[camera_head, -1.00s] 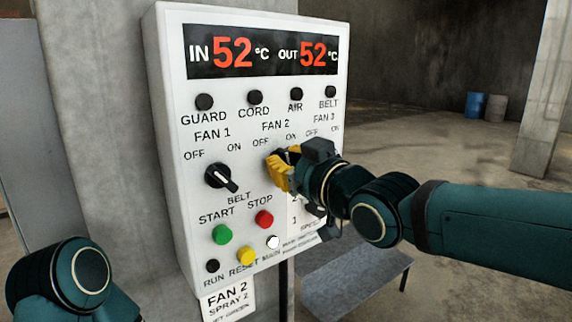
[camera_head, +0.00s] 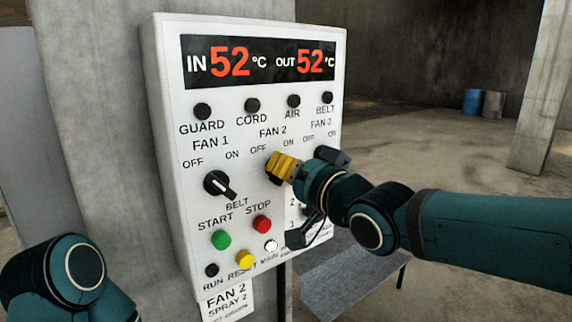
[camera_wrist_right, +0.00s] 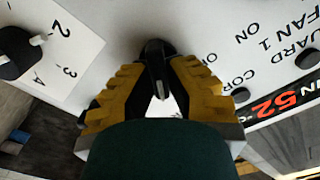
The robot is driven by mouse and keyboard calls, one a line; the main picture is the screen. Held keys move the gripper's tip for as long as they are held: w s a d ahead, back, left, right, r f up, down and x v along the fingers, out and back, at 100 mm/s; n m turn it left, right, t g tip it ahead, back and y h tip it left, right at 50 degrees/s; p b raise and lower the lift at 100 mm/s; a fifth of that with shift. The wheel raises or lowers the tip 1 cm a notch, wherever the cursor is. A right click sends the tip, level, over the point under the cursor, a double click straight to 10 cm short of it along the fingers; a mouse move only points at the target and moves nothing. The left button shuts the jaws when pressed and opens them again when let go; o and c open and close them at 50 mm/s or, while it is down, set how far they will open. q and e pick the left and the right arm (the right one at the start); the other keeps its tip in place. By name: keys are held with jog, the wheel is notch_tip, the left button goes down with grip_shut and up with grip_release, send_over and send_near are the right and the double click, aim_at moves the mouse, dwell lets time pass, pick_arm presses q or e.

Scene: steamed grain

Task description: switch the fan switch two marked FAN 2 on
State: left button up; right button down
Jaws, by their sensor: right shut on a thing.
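The fan switch two, under the FAN 2 label (camera_head: 273,132) on the white control panel (camera_head: 165,120), is covered by my right gripper in the head view. The right wrist view shows it as a black knob (camera_wrist_right: 157,58) with a pale-marked handle. My right gripper (camera_head: 282,167) has its yellow fingers at the panel, shut on this knob. In the right wrist view the fingers (camera_wrist_right: 157,80) stand on both sides of the handle. I cannot tell from the pictures whether the knob points to OFF or ON. My left arm shows at lower left; its gripper is out of view.
The FAN 1 knob (camera_head: 218,184) is left of my right gripper. Green START (camera_head: 221,240), red STOP (camera_head: 262,224) and yellow (camera_head: 245,260) buttons sit below. Another black knob (camera_wrist_right: 18,52) with numbers shows in the wrist view. A grey bench (camera_head: 345,275) stands behind the panel.

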jog(key=shift+m, duration=0.6)
jog(key=c, duration=1)
grip_release()
jog(key=shift+w, duration=0.1)
jog(key=v, duration=1.2)
